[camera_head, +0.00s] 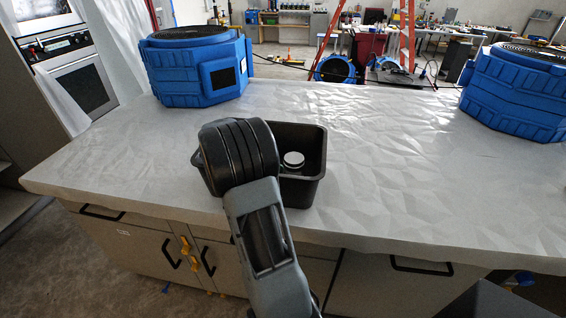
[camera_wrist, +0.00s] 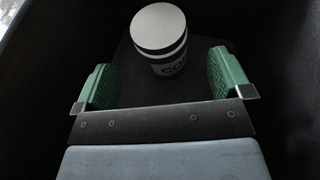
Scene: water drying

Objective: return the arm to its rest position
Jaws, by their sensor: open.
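My arm (camera_head: 262,232) reaches up over the front edge of the counter to a black bin (camera_head: 313,153) that stands on it. In the wrist view my gripper (camera_wrist: 166,88) is open, with its two green-padded fingers spread wide inside the dark bin. A white-lidded cup (camera_wrist: 160,32) with a dark band and partly hidden lettering stands just beyond the fingers and is not gripped. The cup's white lid also shows inside the bin in the head view (camera_head: 293,159). In the head view the gripper fingers are hidden behind my wrist.
The counter (camera_head: 400,160) is covered with wrinkled pale sheeting and is clear right of the bin. A blue fan-like machine (camera_head: 197,67) stands at the back left and another (camera_head: 517,90) at the far right. The bin's dark walls rise around my gripper.

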